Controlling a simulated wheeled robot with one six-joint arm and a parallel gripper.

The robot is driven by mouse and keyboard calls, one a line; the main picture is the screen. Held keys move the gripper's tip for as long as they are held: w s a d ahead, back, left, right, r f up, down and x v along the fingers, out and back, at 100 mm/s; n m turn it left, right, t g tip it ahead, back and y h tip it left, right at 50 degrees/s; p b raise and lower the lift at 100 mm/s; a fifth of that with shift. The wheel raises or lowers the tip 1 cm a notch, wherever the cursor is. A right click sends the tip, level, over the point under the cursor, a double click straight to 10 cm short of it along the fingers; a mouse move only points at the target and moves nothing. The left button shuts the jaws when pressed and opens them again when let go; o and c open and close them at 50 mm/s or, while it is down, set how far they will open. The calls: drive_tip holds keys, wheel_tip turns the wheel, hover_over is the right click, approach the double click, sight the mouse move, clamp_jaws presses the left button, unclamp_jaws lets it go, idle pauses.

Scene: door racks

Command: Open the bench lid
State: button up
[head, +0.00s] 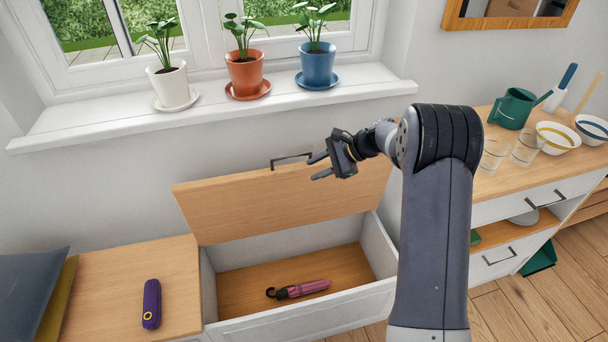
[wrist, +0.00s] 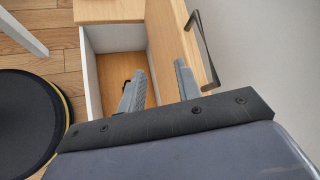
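The wooden bench lid (head: 270,205) stands raised, tilted up steeply in front of the wall below the window. Its dark bar handle (head: 291,160) is at the lid's upper edge. The handle also shows in the wrist view (wrist: 204,48), to the right of the fingers. The white bench box (head: 300,318) below is open and its wooden floor shows. My gripper (head: 316,167) is beside the handle, to its right in the head view. Its two fingers are apart with nothing between them, and they also show in the wrist view (wrist: 158,82).
A pink folded umbrella (head: 303,289) lies in the box. A purple case (head: 152,304) lies on the bench's fixed left top. Potted plants (head: 244,72) stand on the windowsill. A cabinet (head: 500,180) with a green jug (head: 512,108), glasses and bowls is at right.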

drive_tip(key=shift+v, duration=1.7)
drive_tip(key=s+x, duration=0.1)
drive_tip(key=x, duration=0.9)
drive_tip(key=shift+s+f+p, duration=0.25)
drive_tip(key=shift+f+p, duration=0.05)
drive_tip(key=shift+f, duration=0.2)
drive_tip(key=shift+a+r, duration=0.1)
drive_tip(key=shift+a, duration=0.05)
